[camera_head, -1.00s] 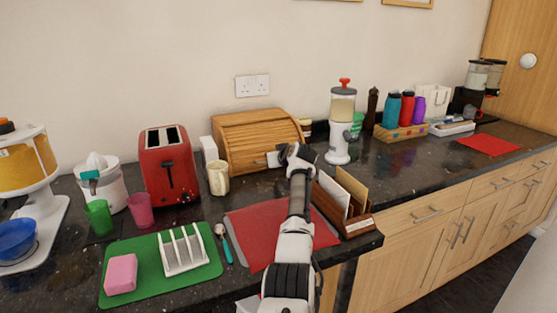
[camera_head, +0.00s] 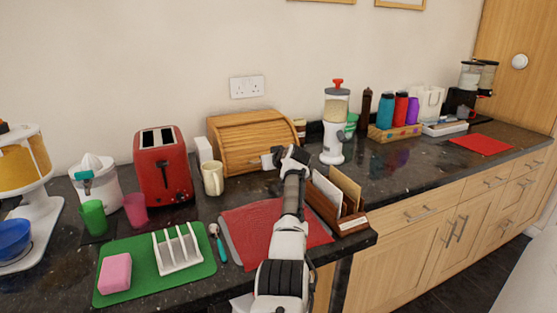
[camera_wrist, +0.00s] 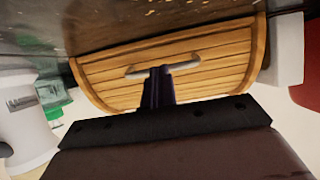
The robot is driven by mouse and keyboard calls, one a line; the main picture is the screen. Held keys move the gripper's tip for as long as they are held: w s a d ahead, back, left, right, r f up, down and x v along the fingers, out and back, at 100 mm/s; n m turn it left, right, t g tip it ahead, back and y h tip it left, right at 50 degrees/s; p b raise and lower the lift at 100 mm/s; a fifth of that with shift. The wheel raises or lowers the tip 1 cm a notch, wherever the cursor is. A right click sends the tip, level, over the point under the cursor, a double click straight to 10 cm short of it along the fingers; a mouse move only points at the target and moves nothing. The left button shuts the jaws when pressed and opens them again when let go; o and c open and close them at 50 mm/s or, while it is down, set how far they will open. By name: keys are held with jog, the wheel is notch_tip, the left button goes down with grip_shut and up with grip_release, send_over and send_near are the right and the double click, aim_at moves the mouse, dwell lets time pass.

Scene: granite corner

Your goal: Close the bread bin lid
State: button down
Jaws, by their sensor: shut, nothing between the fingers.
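The wooden bread bin (camera_head: 247,143) stands against the wall behind the red mat. Its slatted roll lid (camera_wrist: 205,70) covers the front I can see, and no opening shows. The lid has a pale bar handle (camera_wrist: 185,65), which also shows in the head view (camera_head: 266,161). My gripper (camera_wrist: 160,75) is shut and empty. Its fingertips overlap the middle of the handle in the wrist view; I cannot tell whether they touch it. In the head view my gripper (camera_head: 275,157) is in front of the bin's lower right part.
A cream mug (camera_head: 212,178) and red toaster (camera_head: 163,168) stand left of the bin. A white dispenser (camera_head: 335,130) stands to its right. A wooden letter rack (camera_head: 350,224) is close to my arm. The red mat (camera_head: 250,222) lies below my arm.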

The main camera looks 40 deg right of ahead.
jog(key=b+v, duration=0.3)
jog(key=v, duration=1)
jog(key=shift+s+r, duration=0.25)
jog(key=shift+s, duration=0.1)
jog(key=shift+a, duration=0.1)
